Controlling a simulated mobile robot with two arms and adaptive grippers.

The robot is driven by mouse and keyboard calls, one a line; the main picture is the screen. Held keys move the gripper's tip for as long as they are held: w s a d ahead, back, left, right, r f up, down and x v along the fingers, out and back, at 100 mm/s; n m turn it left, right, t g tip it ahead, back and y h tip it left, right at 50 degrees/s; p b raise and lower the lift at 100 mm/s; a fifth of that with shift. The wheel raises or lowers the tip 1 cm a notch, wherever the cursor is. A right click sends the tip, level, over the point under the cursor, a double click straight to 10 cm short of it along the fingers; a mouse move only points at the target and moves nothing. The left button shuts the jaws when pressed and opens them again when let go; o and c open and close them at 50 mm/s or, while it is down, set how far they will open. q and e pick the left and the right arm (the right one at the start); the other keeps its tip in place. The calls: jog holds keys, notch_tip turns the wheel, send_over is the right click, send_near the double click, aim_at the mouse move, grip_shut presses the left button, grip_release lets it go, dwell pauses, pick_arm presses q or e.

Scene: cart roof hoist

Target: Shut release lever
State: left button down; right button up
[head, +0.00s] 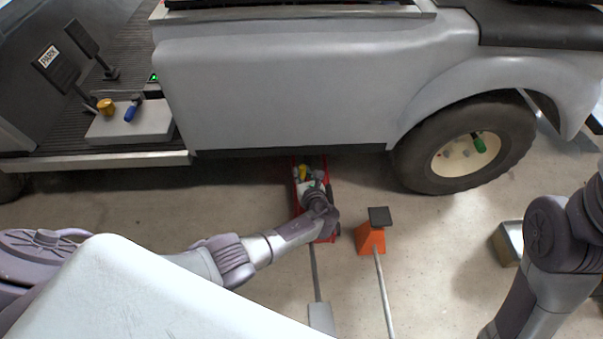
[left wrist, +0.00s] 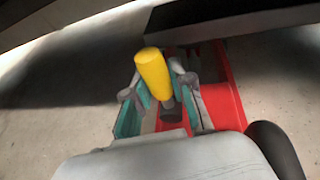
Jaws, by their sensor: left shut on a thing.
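The release lever has a yellow grip (head: 303,171) and belongs to the red floor jack (head: 327,238) beside and partly under the cart's lower edge. In the left wrist view the yellow lever (left wrist: 152,70) stands slightly tilted above the red jack frame (left wrist: 224,106). My left gripper (head: 307,180) reaches down over the jack. In the left wrist view its teal-padded fingers (left wrist: 160,88) are on either side of the lever and shut on it. The lever's lower end is partly hidden by the gripper. My right arm shows at the right, but its gripper is out of view.
The grey cart body (head: 290,90) hangs low over the jack. A wheel (head: 465,145) stands to the right. An orange stand with a black top (head: 370,238) and a long rod is close beside the jack.

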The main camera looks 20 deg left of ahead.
dwell(0.3)
pick_arm(q)
jog(key=c, duration=1)
grip_release()
jog(key=shift+o, duration=0.2)
jog(key=shift+v, duration=3.8)
jog(key=shift+w, duration=0.1)
